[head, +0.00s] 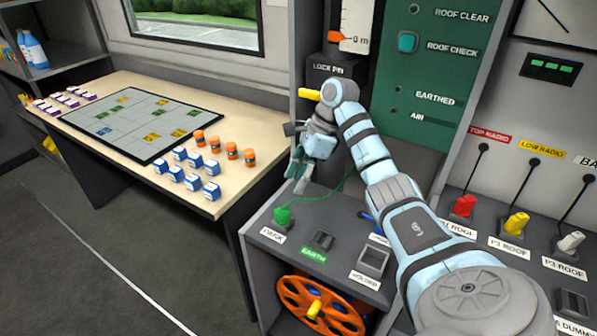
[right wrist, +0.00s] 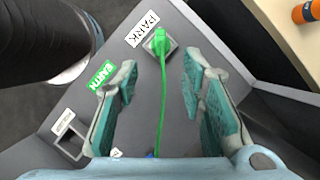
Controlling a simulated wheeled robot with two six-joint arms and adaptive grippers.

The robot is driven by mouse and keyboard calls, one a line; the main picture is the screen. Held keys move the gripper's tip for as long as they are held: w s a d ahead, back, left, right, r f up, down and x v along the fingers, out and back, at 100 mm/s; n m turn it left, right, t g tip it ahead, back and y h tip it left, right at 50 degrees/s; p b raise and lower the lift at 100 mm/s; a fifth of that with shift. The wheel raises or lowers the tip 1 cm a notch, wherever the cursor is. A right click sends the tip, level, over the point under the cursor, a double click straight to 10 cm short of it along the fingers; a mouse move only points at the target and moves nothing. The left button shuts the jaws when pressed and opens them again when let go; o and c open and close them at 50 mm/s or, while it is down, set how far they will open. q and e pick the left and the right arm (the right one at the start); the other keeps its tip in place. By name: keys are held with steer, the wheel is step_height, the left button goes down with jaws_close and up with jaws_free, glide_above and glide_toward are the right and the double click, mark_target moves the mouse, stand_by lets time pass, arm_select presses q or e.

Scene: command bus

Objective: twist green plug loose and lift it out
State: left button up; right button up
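The green plug (head: 283,215) sits upright in the socket behind the PARK label (head: 272,236), on the grey console top. A thin green cable runs from it. In the right wrist view the plug (right wrist: 160,42) is ahead, beyond my fingertips, and the cable runs back between the fingers. My right gripper (head: 300,172) is open and empty, above and slightly right of the plug in the head view, not touching it. Its fingers show widely parted in the right wrist view (right wrist: 160,72). My left gripper is not in view.
Beside the plug are the EARTH socket (head: 322,240) and the HOLDER socket (head: 372,260). An orange wheel (head: 318,305) is below. Red (head: 464,206), yellow (head: 516,223) and white (head: 570,242) plugs stand at right. A table (head: 235,185) with blocks and a board is at left.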

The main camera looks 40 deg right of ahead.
mark_target(283, 208)
steer(key=b+x, duration=0.4)
steer(key=x, duration=0.2)
steer(key=shift+s+f, duration=0.15)
steer(key=b+x, duration=0.1)
steer(key=x, duration=0.1)
steer(key=b+x, duration=0.1)
steer(key=x, duration=0.1)
steer(key=shift+w+b, duration=0.25)
steer(key=shift+b, duration=0.05)
steer(key=shift+w+a+f, duration=0.15)
steer(key=shift+a+f, duration=0.05)
steer(key=shift+f, duration=0.1)
steer(key=shift+a+f, duration=0.15)
steer(key=shift+f, duration=0.15)
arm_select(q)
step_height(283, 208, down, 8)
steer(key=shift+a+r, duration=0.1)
arm_select(e)
jaws_close()
